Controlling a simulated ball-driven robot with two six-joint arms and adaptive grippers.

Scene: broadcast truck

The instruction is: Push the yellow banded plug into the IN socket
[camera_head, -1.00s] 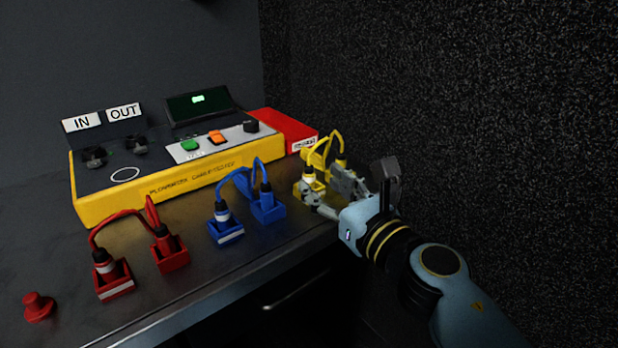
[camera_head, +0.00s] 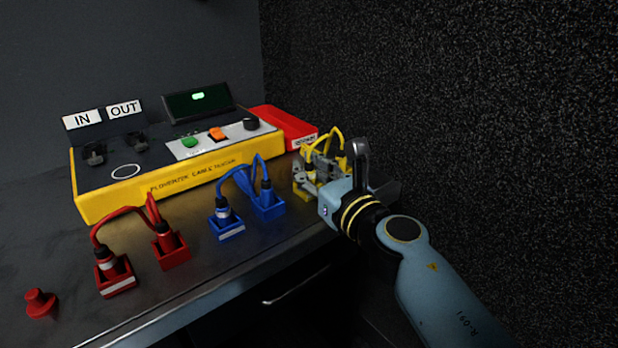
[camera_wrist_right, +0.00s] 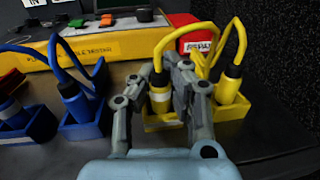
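The yellow banded plug (camera_wrist_right: 160,100), with a pale band, stands upright in the left part of its yellow holder (camera_wrist_right: 158,124). My right gripper (camera_head: 316,176) is at this plug. In the wrist view its fingers (camera_wrist_right: 160,82) are on either side of the plug, very near it; whether they press on it cannot be told. A yellow cable links it to a second yellow plug (camera_wrist_right: 229,86) at the right. The IN socket (camera_head: 95,154) is on the yellow panel box (camera_head: 160,190), below the IN sign (camera_head: 82,120). My left gripper is not in view.
Blue plugs in blue holders (camera_head: 228,232) and red plugs in red holders (camera_head: 117,283) stand left of my gripper. A red knob (camera_head: 40,303) lies at the front left. A red box (camera_head: 285,125) is behind the yellow plugs. A dark wall rises at the right.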

